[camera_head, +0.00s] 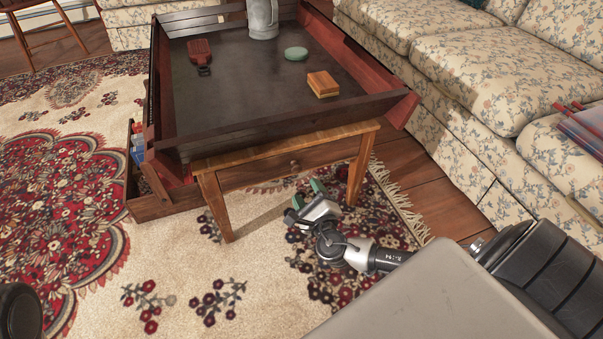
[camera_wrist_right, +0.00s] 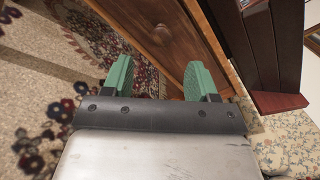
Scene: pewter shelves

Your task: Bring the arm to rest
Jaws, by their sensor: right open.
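My right gripper (camera_head: 306,196) is low over the rug, in front of the near right leg of the wooden table, in the head view. In the right wrist view its two green-padded fingers (camera_wrist_right: 160,80) stand well apart with nothing between them. The front of the wooden table (camera_wrist_right: 165,30) with its round knob lies beyond the fingertips. I cannot tell whether the gripper touches the table. My left gripper does not show; only a dark part sits at the lower left corner of the head view.
A dark tray-like top (camera_head: 250,85) on the table holds a red-brown item (camera_head: 200,54), a grey pitcher (camera_head: 263,18), a green round thing (camera_head: 296,54) and a wooden block (camera_head: 323,84). A floral sofa (camera_head: 500,75) stands to the right. The rug (camera_head: 190,270) is open at front left.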

